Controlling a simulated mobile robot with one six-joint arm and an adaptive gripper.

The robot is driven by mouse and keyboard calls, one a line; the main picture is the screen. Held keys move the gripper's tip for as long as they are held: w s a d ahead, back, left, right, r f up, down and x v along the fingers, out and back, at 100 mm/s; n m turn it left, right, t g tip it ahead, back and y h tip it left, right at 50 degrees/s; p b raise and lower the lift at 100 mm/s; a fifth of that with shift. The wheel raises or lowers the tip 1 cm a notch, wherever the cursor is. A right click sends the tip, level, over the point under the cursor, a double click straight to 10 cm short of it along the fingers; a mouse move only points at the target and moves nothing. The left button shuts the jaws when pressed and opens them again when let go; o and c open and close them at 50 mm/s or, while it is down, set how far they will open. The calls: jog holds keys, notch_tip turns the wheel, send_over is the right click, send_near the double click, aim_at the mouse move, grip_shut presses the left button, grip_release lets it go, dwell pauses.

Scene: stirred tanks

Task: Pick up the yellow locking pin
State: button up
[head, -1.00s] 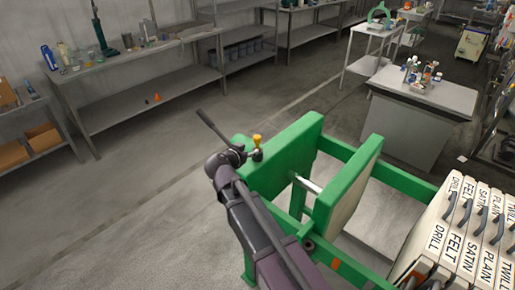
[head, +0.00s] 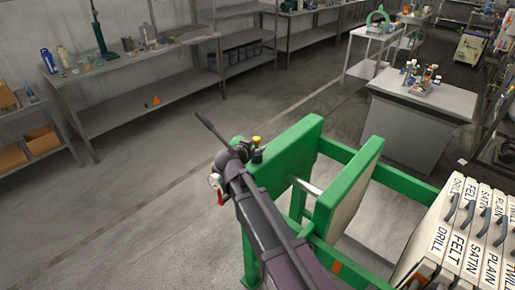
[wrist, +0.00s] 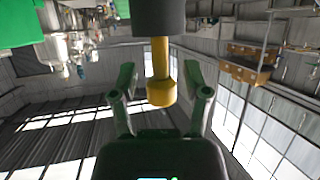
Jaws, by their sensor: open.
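The yellow locking pin (wrist: 160,80) hangs from a dark cylinder (wrist: 158,15) in the wrist view, with its wider knob end toward my gripper. My gripper (wrist: 160,92) is open, with one finger on each side of the pin and a visible gap on both sides. In the head view only a small yellow bit of the pin (head: 256,140) shows near the end of my arm, by the green frame's left end.
The green press frame (head: 292,150) with two upright plates stands right beside my arm. A red-handled part (head: 219,190) shows just left of the arm. Labelled white plates (head: 450,240) stand at the lower right. The floor to the left is clear.

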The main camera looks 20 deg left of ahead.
jog(key=shift+x, duration=0.85)
grip_shut()
